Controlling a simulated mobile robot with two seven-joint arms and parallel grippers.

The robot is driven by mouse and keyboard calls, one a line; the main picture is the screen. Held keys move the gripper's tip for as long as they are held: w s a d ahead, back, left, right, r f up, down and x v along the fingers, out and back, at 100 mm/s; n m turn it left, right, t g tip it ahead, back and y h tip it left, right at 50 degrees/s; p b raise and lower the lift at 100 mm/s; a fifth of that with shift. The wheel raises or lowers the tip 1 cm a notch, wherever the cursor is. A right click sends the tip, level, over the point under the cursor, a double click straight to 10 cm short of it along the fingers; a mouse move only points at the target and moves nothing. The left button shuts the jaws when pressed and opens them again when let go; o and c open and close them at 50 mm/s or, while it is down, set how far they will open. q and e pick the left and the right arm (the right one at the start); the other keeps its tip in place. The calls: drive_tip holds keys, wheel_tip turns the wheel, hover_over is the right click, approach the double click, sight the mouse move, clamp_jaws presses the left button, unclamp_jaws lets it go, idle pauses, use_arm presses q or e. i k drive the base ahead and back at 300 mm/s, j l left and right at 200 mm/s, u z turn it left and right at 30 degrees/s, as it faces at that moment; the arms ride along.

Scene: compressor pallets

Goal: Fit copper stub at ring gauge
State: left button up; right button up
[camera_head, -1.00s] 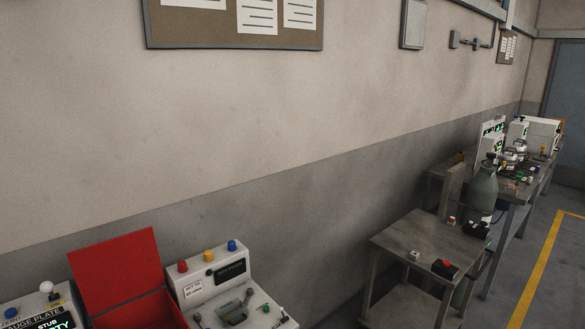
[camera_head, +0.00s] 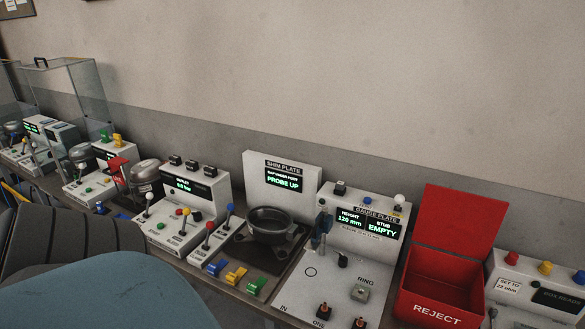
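The gauge plate station (camera_head: 325,285) stands right of centre on the bench. Its display (camera_head: 368,224) reads height 120 mm (digits small) and stub EMPTY. A small metal block (camera_head: 360,292) sits beside the RING label on its top; it looks like the ring gauge. A blue-grey upright tool (camera_head: 321,230) stands at the station's left side, and a dark circle is marked on the plate near it. I cannot make out a copper stub anywhere. Neither of my grippers shows in this view.
The open red REJECT bin (camera_head: 440,285) stands just right of the gauge plate. Left of it is the shim plate station (camera_head: 283,182) with a dark round pot (camera_head: 269,225), reading PROBE UP. Further left are several consoles with levers and a glass enclosure (camera_head: 70,95).

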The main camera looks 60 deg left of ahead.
sight(324, 308)
drive_tip(key=u, duration=1.4)
